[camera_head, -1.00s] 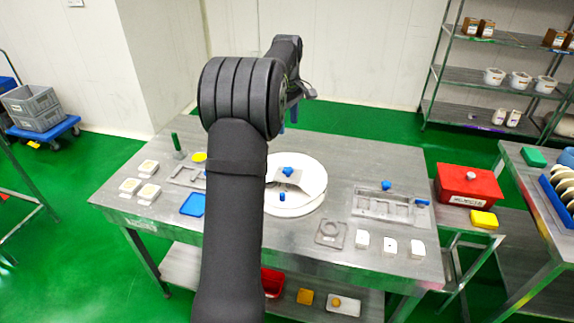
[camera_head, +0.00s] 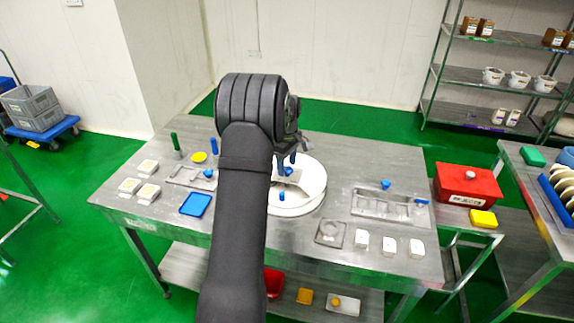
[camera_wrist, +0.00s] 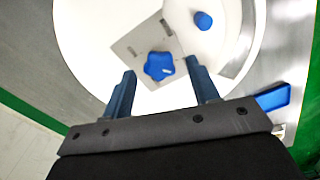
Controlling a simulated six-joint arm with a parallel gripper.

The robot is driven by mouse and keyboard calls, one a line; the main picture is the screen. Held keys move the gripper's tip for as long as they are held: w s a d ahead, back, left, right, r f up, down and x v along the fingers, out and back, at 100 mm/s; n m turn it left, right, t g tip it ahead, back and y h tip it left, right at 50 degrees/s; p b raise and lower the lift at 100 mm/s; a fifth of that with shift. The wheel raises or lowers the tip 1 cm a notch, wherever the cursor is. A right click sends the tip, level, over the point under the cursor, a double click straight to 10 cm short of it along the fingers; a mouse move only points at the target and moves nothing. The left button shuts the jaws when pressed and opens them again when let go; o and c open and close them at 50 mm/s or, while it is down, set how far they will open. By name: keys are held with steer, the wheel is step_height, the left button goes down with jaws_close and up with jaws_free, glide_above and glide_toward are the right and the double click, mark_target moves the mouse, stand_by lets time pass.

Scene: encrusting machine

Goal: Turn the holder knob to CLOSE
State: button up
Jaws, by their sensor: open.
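A blue star-shaped knob (camera_wrist: 158,66) with a small white mark on one lobe sits on a grey metal plate (camera_wrist: 130,47). The plate lies over a white round disc (camera_wrist: 85,30) on the table. In the head view, the knob (camera_head: 288,171) is partly hidden behind a finger. My gripper (camera_wrist: 161,68) is open and empty, with one blue-grey finger on each side of the knob in the wrist picture. The fingers appear above the knob; I cannot tell their exact height, and no contact is visible. In the head view, my gripper (camera_head: 286,164) hangs over the disc.
A blue peg (camera_wrist: 203,21) stands on the disc near the knob. A metal fixture (camera_head: 365,203) with a blue knob (camera_head: 385,184) lies right. A blue tray (camera_head: 195,205), yellow disc (camera_head: 199,157) and green-topped tool (camera_head: 175,143) are left. A red box (camera_head: 468,184) stands farther right.

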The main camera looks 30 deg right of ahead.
steer(key=shift+f, duration=0.4)
jaws_close()
